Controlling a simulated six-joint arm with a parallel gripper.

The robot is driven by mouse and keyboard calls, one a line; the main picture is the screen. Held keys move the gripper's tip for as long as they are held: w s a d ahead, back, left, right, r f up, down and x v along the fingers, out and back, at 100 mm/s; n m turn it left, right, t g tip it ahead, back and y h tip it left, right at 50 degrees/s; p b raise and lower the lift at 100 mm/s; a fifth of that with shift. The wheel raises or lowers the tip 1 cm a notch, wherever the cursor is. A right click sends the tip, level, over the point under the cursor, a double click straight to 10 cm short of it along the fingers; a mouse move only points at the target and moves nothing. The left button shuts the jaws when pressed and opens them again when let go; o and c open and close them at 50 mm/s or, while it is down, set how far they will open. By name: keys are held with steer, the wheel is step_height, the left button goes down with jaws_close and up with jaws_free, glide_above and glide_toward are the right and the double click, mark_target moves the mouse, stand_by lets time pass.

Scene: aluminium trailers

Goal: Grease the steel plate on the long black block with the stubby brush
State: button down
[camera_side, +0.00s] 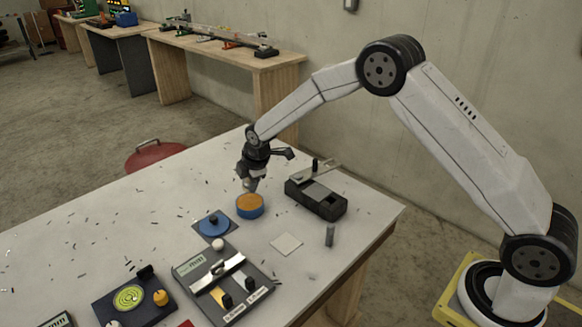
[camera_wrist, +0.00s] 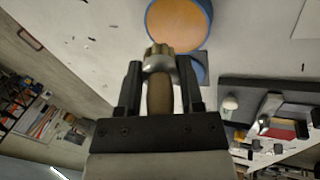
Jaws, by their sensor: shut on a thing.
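My gripper (camera_side: 254,171) is shut on the stubby brush, whose brown handle (camera_wrist: 159,95) sits between the two dark fingers in the wrist view. A pale metal collar and short tan bristles (camera_wrist: 158,52) point away from the gripper. A round blue tin with an orange fill (camera_side: 250,201) stands just below the brush in the side view; it also shows in the wrist view (camera_wrist: 178,22). Whether the bristles touch the fill I cannot tell. The long black block (camera_side: 325,208) lies right of the gripper, with the grey steel plate (camera_side: 317,191) on top.
A metal bar with a black knob (camera_side: 316,168) sits over the block. A grey cylinder (camera_side: 330,235) and a pale square (camera_side: 287,244) stand nearer the front. A blue disc (camera_side: 214,224) and a dark fixture board (camera_side: 240,283) lie left of them. The table's far-left part is mostly clear.

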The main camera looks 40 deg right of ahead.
steer(key=shift+r, duration=1.4)
steer(key=shift+s, duration=0.1)
steer(key=s+d+m+g+h, duration=0.1)
steer(key=s+m+h, duration=0.1)
steer(key=s+m, duration=0.6)
steer(key=s+d+r+m+g+h, duration=0.1)
steer(key=s+d+m+g+h, duration=0.1)
steer(key=s+m, duration=0.6)
steer(key=s, duration=0.4)
steer(key=shift+s+d, duration=0.15)
steer(key=shift+d, duration=0.05)
steer(key=shift+r, duration=0.15)
steer(key=w+d+r+t, duration=0.1)
steer(key=w+d+r, duration=0.4)
steer(key=w+d, duration=0.2)
steer(key=shift+w+d+y, duration=0.3)
steer(key=shift+w+d, duration=0.1)
steer(key=shift+w, duration=0.55)
steer(key=shift+f, duration=0.15)
steer(key=shift+f, duration=2.35)
